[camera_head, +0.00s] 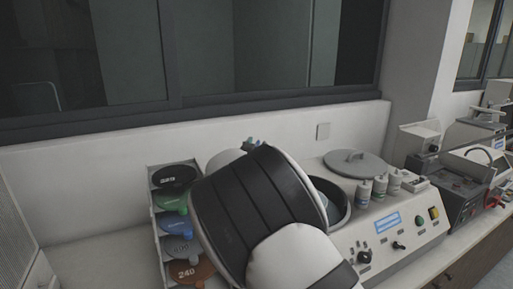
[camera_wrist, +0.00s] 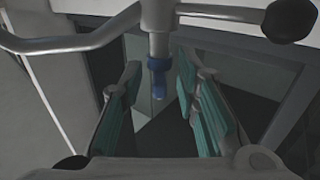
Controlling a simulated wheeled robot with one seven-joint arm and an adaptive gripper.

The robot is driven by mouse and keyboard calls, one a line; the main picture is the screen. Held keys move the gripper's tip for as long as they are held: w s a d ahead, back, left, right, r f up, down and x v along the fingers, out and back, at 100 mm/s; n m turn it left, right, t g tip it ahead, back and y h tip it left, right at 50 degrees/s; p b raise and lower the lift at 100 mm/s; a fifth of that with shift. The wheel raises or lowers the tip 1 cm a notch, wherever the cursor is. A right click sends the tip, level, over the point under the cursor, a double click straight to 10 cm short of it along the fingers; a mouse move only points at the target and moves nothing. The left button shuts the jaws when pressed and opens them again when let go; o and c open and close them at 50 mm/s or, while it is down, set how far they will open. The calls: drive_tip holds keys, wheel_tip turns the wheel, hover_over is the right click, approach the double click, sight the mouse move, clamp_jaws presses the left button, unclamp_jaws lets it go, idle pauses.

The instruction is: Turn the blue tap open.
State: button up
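The blue tap (camera_wrist: 158,66) shows in the wrist view as a blue collar with a blue lever below it, on a grey vertical pipe. My gripper (camera_wrist: 157,80) is open, with its teal-padded fingers to the left and right of the tap. Gaps show between the tap and both fingers, so it holds nothing. In the head view my arm covers the middle of the scene, and I cannot make out the tap or my fingers clearly there.
A grey bar with a black knob (camera_wrist: 291,20) crosses above the tap. In the head view, a rack of numbered discs (camera_head: 155,215) stands left of my arm. A machine with a control panel (camera_head: 385,235) and several bottles (camera_head: 379,187) stands right, against the wall.

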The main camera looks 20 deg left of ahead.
drive_tip(key=shift+c, duration=0.5)
clamp_jaws()
drive_tip(key=shift+d+n+y, duration=0.15)
drive_tip(key=shift+n+y, duration=0.25)
drive_tip(key=shift+y, duration=0.2)
drive_tip(key=shift+w+d+n+g+y+b, duration=0.1)
drive_tip(key=shift+w+n+g+y+b, duration=0.1)
drive_tip(key=shift+n+g+y+b, duration=0.75)
drive_tip(key=y+b, duration=0.1)
drive_tip(key=n+y, duration=0.1)
drive_tip(key=shift+w+d+f+g+y+b, duration=0.15)
drive_tip(key=shift+g+y+b, duration=0.1)
drive_tip(key=shift+y+b, duration=0.15)
drive_tip(key=n+g+y+b, duration=0.2)
drive_tip(key=y+b, duration=0.1)
drive_tip(key=b, duration=0.2)
drive_tip(key=shift+n, duration=0.35)
drive_tip(key=shift+g+b, duration=0.3)
drive_tip(key=shift+b, duration=0.3)
drive_tip(key=shift+n+g+y+b, duration=0.5)
drive_tip(key=shift+n+y+b, duration=0.1)
drive_tip(key=shift+b, duration=0.55)
